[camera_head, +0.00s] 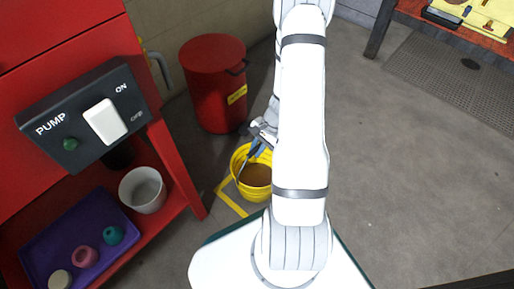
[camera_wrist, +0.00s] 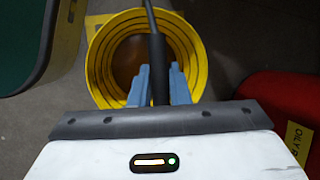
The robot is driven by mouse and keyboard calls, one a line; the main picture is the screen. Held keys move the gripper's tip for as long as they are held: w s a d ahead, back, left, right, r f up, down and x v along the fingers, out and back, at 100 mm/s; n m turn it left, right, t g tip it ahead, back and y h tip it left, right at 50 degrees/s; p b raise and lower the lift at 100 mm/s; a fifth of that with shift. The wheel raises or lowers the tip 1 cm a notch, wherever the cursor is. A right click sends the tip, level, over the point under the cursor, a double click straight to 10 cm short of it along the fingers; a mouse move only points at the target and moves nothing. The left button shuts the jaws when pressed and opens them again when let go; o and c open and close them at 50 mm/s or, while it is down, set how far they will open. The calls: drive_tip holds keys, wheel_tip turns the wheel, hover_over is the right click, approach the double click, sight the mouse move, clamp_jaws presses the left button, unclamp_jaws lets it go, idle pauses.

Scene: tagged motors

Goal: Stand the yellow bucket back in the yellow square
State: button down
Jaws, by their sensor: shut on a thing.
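The yellow bucket (camera_head: 262,193) is upright with brown contents inside; it also shows from above in the wrist view (camera_wrist: 98,65). My gripper (camera_wrist: 158,80) has its blue fingers closed on the dark grip of the bucket's handle (camera_wrist: 152,22). In the head view my gripper (camera_head: 257,146) is at the bucket's far rim, partly hidden by my arm. The yellow square (camera_head: 231,204) shows as floor lines at the bucket's left and front. The bucket and my arm hide the rest. I cannot tell whether the bucket touches the floor or is fully inside the lines.
A red lidded bin (camera_head: 212,88) stands behind the bucket. At left, a red bench carries a pump switch box (camera_head: 90,115), and its low shelf holds a white pot (camera_head: 143,190) and a purple tray (camera_head: 77,232). Open floor (camera_head: 400,180) lies at right, with a grate beyond.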

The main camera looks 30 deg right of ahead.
drive_tip(key=c, duration=1.3)
unclamp_jaws()
drive_tip(key=p+v, duration=0.4)
drive_tip(key=v, duration=0.3)
drive_tip(key=shift+d+r, duration=0.15)
drive_tip(key=shift+r, duration=0.25)
drive_tip(key=a+r+n+h+p, duration=0.1)
drive_tip(key=a+r+n+p, duration=0.25)
drive_tip(key=r+p, duration=0.95)
drive_tip(key=a+r+n+h+p, duration=0.1)
drive_tip(key=a+r+n+p, duration=0.3)
drive_tip(key=r, duration=1.7)
drive_tip(key=s+a+r+n+h+p, duration=0.1)
drive_tip(key=s+r+p, duration=0.3)
drive_tip(key=r, duration=0.6)
drive_tip(key=s+a+r+n+t+h+p, duration=0.1)
drive_tip(key=s+a+r+n+p, duration=0.2)
drive_tip(key=r+p, duration=0.5)
drive_tip(key=s+a+r+n+t+h+p, duration=0.1)
drive_tip(key=s+r+p, duration=0.4)
drive_tip(key=r, duration=0.8)
drive_tip(key=a+n+p, duration=0.1)
drive_tip(key=a, duration=0.1)
drive_tip(key=shift+a+r+p, duration=0.35)
drive_tip(key=shift+a+p, duration=0.05)
